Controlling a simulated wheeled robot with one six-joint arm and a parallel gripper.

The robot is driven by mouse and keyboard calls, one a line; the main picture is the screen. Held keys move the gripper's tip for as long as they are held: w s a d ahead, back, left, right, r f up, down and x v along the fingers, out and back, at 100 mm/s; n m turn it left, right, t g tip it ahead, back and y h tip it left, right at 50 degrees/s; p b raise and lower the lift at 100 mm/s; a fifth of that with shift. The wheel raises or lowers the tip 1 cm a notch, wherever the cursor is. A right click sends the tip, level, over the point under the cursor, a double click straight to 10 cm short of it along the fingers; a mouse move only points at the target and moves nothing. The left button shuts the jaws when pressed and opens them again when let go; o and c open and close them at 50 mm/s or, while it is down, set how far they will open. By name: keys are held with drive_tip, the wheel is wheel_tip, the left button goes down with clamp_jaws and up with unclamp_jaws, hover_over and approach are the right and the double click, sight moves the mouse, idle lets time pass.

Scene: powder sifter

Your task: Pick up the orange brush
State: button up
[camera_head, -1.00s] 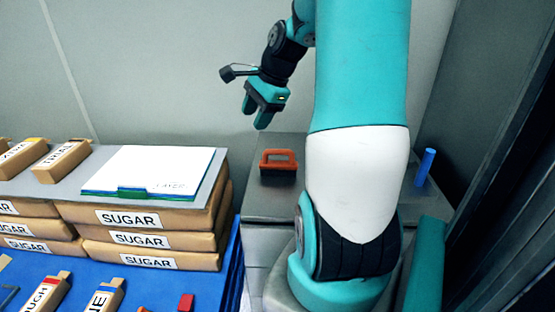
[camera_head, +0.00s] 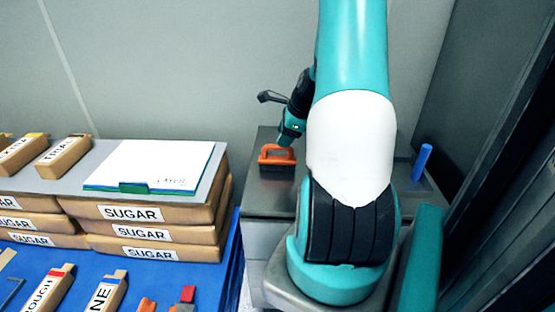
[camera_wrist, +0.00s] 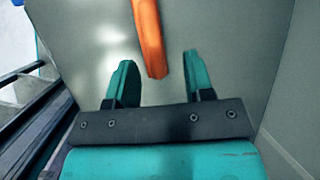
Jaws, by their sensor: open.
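The orange brush (camera_head: 277,155) has an orange handle over a dark base and stands on a grey metal surface (camera_head: 262,200) behind the blue table. My gripper (camera_head: 291,138) is just above and behind the brush's handle in the head view, with its fingers largely hidden there. In the wrist view, my gripper (camera_wrist: 158,82) is open, with two teal fingers apart. The brush's orange handle (camera_wrist: 150,40) shows as a strip reaching between the fingertips, nearer the left finger. No contact with either finger is visible.
A blue cylinder (camera_head: 422,162) stands on the right of the metal surface. A grey wall rises behind, and a dark structure (camera_head: 510,190) stands at the right.

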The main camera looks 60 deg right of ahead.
sight(277, 148)
drive_tip(key=shift+a+p+x, duration=0.2)
drive_tip(key=shift+p+x, duration=0.2)
drive_tip(key=shift+x, duration=0.95)
drive_tip(key=shift+a+p+x, duration=0.15)
drive_tip(key=shift+p+x, duration=0.2)
drive_tip(key=shift+x, duration=1)
clamp_jaws()
